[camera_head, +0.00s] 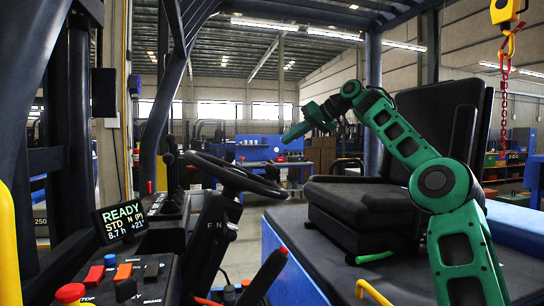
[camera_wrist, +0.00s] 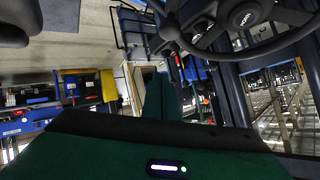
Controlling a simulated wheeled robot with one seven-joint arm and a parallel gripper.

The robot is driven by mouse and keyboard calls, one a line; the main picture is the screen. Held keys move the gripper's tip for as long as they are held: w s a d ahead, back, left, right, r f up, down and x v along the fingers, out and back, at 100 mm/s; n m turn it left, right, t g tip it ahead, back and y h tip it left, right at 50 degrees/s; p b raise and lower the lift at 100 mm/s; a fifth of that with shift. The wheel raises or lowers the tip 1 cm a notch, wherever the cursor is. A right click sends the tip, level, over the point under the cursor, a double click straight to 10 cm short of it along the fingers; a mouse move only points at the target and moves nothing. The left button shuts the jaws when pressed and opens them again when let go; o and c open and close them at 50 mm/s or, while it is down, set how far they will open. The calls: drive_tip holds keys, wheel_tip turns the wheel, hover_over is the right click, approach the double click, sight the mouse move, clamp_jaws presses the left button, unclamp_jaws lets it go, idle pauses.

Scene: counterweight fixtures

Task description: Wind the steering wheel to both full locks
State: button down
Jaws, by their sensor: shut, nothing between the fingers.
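The black steering wheel (camera_head: 262,186) stands on its column left of centre in the head view, its rim tilted. In the wrist view the wheel (camera_wrist: 242,14) shows at the top right, tilted, with its hub and part of its rim in sight. My gripper (camera_head: 289,136) is at the end of my green arm, above and to the right of the wheel, in the air and apart from it. It is shut and empty. In the wrist view my gripper's green fingers (camera_wrist: 163,98) point up the picture, left of the wheel.
A display (camera_head: 123,218) reads READY. A panel with a red button (camera_head: 69,293) and levers is at lower left. The black seat (camera_head: 362,204) stands right of the wheel. Dark cab posts (camera_head: 374,85) frame the space. A red chain (camera_head: 504,85) hangs at upper right.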

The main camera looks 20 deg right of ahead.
drive_tip(key=a+x, duration=0.1)
drive_tip(key=x, duration=0.9)
drive_tip(key=s+f, duration=0.1)
drive_tip(key=s+d+f, duration=0.1)
drive_tip(key=s, duration=0.1)
drive_tip(key=shift+s+d, duration=0.15)
drive_tip(key=shift+s+f, duration=0.1)
idle(0.4)
